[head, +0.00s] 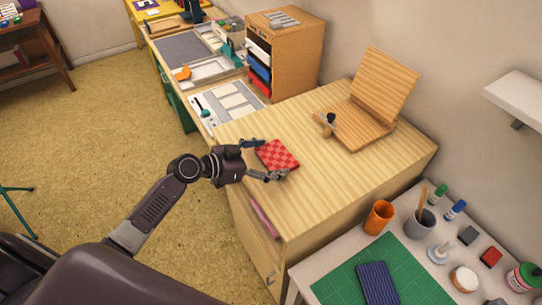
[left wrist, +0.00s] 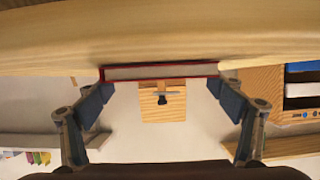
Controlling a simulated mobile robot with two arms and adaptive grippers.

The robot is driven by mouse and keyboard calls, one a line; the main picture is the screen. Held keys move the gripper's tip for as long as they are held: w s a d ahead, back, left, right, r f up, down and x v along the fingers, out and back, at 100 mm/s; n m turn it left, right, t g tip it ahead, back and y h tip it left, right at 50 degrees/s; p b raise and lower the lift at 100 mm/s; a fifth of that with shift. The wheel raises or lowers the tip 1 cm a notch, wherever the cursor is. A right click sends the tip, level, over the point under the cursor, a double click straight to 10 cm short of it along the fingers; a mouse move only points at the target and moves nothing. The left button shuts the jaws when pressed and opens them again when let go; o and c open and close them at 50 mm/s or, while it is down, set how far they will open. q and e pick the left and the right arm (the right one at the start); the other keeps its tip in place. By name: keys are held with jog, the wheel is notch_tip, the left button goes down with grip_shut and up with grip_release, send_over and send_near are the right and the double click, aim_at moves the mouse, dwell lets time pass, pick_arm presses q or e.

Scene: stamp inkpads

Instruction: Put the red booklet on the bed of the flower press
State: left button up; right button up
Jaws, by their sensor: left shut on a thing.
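The red booklet (head: 277,155) has a checkered cover and lies flat at the near-left edge of the light wooden cabinet top. In the left wrist view, the booklet (left wrist: 160,71) shows its red edges and pale pages between my two fingers. My left gripper (head: 268,159) is shut on the booklet, one finger at each side. Whether it touches the top or is just above it, I cannot tell. The flower press stands open farther back right, with its flat wooden bed (head: 352,124), raised lid (head: 385,84) and dark knob (head: 329,120). My right gripper is out of view.
The cabinet top (head: 320,175) is clear between booklet and press. A wooden shelf unit (head: 285,55) stands at the back left. A lower white table at front right holds an orange cup (head: 379,217), a grey cup (head: 420,224) and a green mat (head: 345,285).

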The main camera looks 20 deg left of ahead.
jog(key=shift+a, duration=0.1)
pick_arm(q)
jog(key=shift+f, duration=0.15)
jog(key=o, duration=0.9)
jog(key=shift+c, duration=0.2)
jog(key=shift+o, duration=1.2)
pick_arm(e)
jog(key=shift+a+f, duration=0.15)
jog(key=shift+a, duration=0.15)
pick_arm(q)
jog(key=shift+r, duration=0.25)
jog(key=b+v, duration=0.3)
jog(key=v, duration=0.9)
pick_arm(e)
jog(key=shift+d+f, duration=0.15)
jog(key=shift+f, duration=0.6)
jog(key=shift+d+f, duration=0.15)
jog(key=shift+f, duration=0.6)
